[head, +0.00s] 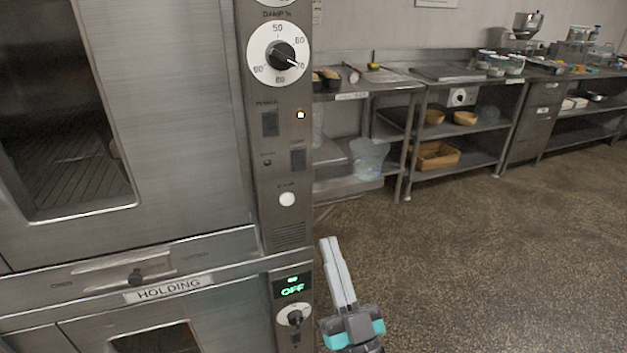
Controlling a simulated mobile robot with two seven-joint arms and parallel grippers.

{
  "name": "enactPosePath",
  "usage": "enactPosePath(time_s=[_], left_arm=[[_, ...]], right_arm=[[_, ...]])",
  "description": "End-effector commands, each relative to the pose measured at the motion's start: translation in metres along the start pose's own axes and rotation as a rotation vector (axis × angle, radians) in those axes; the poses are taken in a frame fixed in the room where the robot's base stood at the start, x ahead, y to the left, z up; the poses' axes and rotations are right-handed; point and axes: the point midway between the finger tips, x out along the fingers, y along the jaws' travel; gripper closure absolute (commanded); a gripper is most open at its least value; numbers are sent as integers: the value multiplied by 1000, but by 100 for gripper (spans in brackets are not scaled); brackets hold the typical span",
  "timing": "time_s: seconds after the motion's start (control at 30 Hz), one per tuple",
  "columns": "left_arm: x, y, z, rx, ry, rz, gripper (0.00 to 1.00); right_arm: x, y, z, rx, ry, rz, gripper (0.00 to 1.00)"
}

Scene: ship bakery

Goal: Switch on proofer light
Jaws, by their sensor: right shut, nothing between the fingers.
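The proofer (165,110) is a tall steel cabinet filling the left of the head view, with a dark window in its door. The small switch labels are too blurred to read surely. My right gripper (329,242) is shut and empty, pointing up, just right of the panel's lower edge and apart from the switches. My left gripper is out of view.
Below is a holding unit (168,288) with a green OFF display (292,287) and a small knob (295,317). A slider knob (136,278) sits under the proofer door. Steel shelving (415,90) with bowls stands along the back wall. The floor (480,250) at right is clear.

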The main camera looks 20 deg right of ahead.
Motion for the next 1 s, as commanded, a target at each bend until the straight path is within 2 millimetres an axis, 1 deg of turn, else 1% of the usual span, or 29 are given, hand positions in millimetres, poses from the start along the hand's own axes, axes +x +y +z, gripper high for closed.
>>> enactPosePath(time_s=[0.3,0.43,0.57,0.8,0.93,1.0], left_arm=[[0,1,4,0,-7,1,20],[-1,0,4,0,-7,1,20],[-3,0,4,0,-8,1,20],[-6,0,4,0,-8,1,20],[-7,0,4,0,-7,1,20],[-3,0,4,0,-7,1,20]], right_arm=[[1,0,0,0,0,0,100],[10,0,0,0,2,0,100],[31,0,-1,0,5,1,100],[79,0,-1,0,4,1,100],[103,0,-1,0,3,0,100],[108,0,9,0,-1,0,100]])
